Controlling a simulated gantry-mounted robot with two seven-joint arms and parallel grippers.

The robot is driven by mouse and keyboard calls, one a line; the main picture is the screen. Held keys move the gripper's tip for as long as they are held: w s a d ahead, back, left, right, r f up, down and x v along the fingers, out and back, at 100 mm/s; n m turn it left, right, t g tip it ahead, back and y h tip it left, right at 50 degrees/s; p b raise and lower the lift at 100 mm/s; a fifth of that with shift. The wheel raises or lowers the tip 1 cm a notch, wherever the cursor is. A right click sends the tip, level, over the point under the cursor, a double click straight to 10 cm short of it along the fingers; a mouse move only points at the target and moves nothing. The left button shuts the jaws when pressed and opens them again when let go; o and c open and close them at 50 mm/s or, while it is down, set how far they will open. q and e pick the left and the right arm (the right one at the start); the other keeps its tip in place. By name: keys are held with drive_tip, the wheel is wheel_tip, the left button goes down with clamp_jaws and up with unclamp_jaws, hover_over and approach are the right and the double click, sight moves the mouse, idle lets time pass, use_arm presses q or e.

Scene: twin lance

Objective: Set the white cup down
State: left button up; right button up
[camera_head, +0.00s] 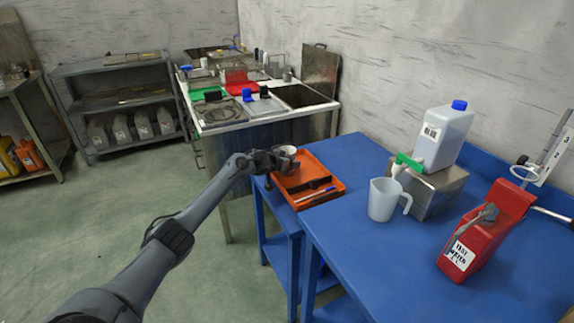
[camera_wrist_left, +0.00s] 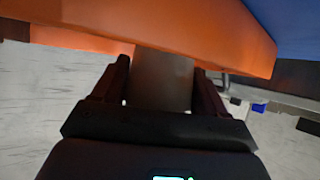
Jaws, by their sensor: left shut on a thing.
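A small white cup (camera_head: 288,151) is at the far left end of the orange tray (camera_head: 337,187) in the head view. My left gripper (camera_head: 283,161) is shut on the cup and partly hides it. In the left wrist view the cup (camera_wrist_left: 163,80) shows as a grey shape between the two fingers of my left gripper (camera_wrist_left: 162,85), with the orange tray (camera_wrist_left: 230,35) close beyond it. I cannot tell whether the cup touches the tray. My right gripper is not in view.
On the blue table (camera_head: 370,250) stand a translucent jug (camera_head: 383,202), a white canister (camera_head: 445,135) on a metal block and a red container (camera_head: 480,240). The table's front area is clear.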

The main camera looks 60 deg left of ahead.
use_arm(q)
drive_tip(key=shift+a, duration=0.1)
drive_tip(key=o, duration=1)
drive_tip(key=shift+r, duration=0.15)
drive_tip(key=shift+p+v, duration=0.55)
drive_tip(key=shift+v, duration=0.25)
drive_tip(key=p+v, duration=0.4)
drive_tip(key=v, duration=0.6)
drive_tip(key=shift+s+p, duration=0.15)
drive_tip(key=shift+p, duration=0.15)
